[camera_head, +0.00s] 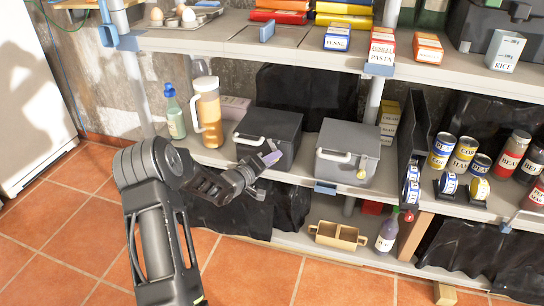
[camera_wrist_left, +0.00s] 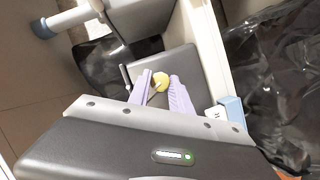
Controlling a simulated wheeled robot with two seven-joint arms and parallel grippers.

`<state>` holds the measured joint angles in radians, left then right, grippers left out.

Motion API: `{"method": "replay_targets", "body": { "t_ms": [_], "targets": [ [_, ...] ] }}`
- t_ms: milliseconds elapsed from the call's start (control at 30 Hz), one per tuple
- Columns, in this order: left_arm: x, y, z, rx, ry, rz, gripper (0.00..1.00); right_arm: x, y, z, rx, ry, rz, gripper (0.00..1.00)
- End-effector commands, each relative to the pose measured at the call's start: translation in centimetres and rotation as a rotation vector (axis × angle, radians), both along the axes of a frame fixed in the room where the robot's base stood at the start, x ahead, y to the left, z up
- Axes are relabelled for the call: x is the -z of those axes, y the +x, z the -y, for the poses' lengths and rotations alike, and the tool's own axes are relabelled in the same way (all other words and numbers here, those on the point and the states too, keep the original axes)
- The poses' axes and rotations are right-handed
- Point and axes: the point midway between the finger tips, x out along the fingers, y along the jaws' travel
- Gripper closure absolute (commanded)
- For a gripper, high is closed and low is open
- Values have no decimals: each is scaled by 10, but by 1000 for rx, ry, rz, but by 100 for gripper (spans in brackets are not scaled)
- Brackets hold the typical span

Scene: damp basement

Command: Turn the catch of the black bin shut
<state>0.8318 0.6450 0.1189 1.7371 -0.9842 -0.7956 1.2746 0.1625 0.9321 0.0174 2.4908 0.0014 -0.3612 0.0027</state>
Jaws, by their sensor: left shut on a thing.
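The black bin (camera_head: 285,125) stands on the middle shelf, with its lid down and a pale handle (camera_head: 248,141) at its front. My left gripper (camera_head: 270,158) is at the bin's front, its lilac fingertips near the front face. In the left wrist view, the fingers (camera_wrist_left: 161,88) are shut on the yellow catch (camera_wrist_left: 160,82), one on each side, against the bin's dark face (camera_wrist_left: 180,62). The head view hides this catch behind the gripper. I cannot tell how far the catch is turned. My right gripper is not in view.
A grey bin (camera_head: 340,137) with a yellow catch (camera_head: 361,174) stands just right of the black bin. Cans (camera_head: 463,152) stand farther right. The upper shelf (camera_head: 270,48) overhangs the bins.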

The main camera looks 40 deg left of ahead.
Motion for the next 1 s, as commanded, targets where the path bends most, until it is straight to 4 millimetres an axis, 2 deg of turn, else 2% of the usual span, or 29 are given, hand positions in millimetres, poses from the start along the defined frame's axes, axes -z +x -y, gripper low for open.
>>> {"method": "replay_targets", "body": {
  "t_ms": [200, 500, 1000],
  "targets": [
    [-1, 0, 2, 1, 184, -64, 100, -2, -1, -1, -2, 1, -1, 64],
    [0, 0, 2, 0, 362, -128, 100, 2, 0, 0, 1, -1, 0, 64],
    [-1, 0, 2, 1, 424, -149, 100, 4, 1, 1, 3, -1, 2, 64]
  ]
}}
